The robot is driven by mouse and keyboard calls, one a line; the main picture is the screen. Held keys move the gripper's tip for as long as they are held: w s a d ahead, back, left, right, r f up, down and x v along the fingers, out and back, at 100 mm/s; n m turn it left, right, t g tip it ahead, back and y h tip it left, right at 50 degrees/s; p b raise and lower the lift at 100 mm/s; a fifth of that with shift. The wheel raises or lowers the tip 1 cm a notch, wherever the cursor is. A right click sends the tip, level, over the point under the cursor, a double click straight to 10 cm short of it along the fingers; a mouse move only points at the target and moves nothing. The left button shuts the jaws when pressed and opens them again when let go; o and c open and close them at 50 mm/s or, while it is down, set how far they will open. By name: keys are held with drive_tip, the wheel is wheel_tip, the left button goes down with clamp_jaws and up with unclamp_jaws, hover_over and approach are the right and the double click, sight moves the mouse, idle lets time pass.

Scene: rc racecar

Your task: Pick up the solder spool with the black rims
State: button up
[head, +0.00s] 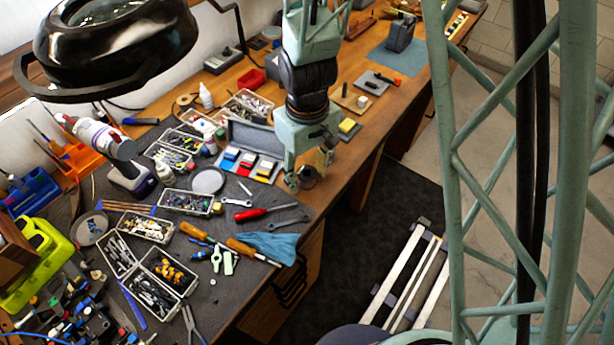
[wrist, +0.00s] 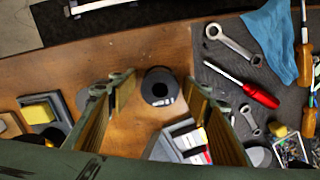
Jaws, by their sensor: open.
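The solder spool with the black rims (wrist: 160,87) stands on the bare wood in the wrist view, seen from above as a dark disc with a round centre. It also shows in the head view (head: 307,178), partly hidden by my fingers. My gripper (head: 307,171) is open above the bench and points down at the spool. In the wrist view my gripper's two fingers (wrist: 157,84) lie left and right of the spool, with gaps on both sides. Nothing is held.
A grey open case (head: 262,137) with coloured packs lies close to the spool. A yellow sponge on a tray (wrist: 42,112), wrenches (wrist: 232,43), a red screwdriver (wrist: 258,95) and a blue cloth (wrist: 272,32) lie around. The bench's front edge (wrist: 110,32) is near, with bare wood before it.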

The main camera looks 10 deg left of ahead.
drive_tip(key=shift+c, duration=0.7)
drive_tip(key=c, duration=0.9)
drive_tip(key=shift+r, duration=0.15)
